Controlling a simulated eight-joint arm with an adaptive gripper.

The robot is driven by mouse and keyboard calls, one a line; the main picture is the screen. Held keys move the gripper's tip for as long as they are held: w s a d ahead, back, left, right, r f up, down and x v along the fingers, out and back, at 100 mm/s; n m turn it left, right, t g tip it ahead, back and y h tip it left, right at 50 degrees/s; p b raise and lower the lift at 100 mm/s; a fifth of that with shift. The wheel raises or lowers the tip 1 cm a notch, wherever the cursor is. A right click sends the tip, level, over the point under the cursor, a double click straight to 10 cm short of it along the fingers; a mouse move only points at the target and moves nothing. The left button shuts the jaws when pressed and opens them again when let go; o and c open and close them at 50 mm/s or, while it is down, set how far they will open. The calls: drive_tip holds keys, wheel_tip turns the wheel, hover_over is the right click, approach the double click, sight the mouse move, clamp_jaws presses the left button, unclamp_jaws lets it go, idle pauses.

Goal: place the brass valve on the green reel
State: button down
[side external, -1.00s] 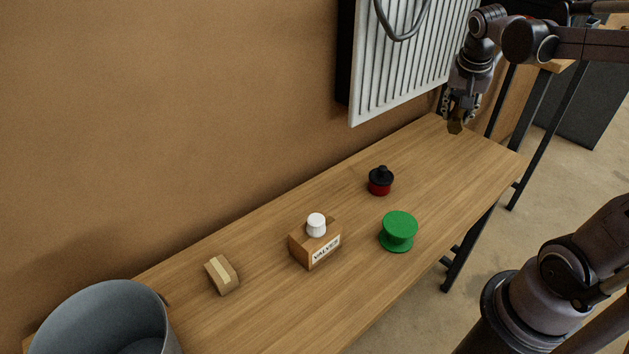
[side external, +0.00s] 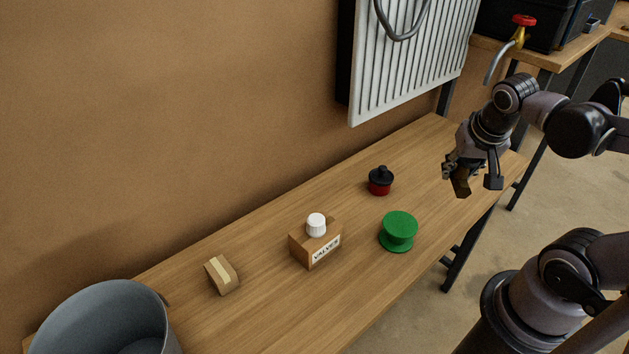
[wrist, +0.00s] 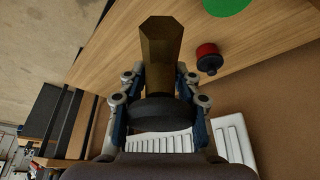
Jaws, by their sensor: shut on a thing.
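My gripper (side external: 475,178) is shut on the brass valve (side external: 460,182), a dark brownish-gold piece held above the right part of the bench. In the wrist view the brass valve (wrist: 161,52) shows a hexagonal end and sticks out between the fingers (wrist: 160,88); a dark round part sits between the jaws. The green reel (side external: 398,231) stands upright on the bench, its top bare, to the lower left of my gripper. Its edge also shows at the top of the wrist view (wrist: 226,4).
A red and black knobbed object (side external: 380,182) stands behind the reel. A wooden block labelled VALVES (side external: 316,247) with a white cap (side external: 316,225), a small tan block (side external: 222,275) and a grey bin (side external: 100,310) are to the left. A white radiator (side external: 410,60) hangs behind.

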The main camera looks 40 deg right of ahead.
hover_over(399, 214)
drive_tip(key=f, duration=0.4)
drive_tip(key=s+f, duration=0.1)
drive_tip(key=f, duration=0.1)
drive_tip(key=shift+a, duration=0.4)
drive_tip(key=shift+f, duration=1.95)
drive_tip(key=shift+f, duration=0.15)
drive_tip(key=c, duration=0.9)
unclamp_jaws()
drive_tip(key=shift+s+a+r+n+t+y, duration=0.1)
drive_tip(key=shift+a+r+n+t+y, duration=0.5)
drive_tip(key=shift+r+n, duration=1.15)
drive_tip(key=shift+w+a+r+n+t+y, duration=0.1)
drive_tip(key=shift+a+r+n+t+y, duration=0.5)
drive_tip(key=shift+r+n, duration=1.15)
drive_tip(key=shift+s+a+r+n+t+y, duration=0.1)
drive_tip(key=shift+a+r+n+t+y, duration=0.55)
drive_tip(key=shift+r, duration=1.8)
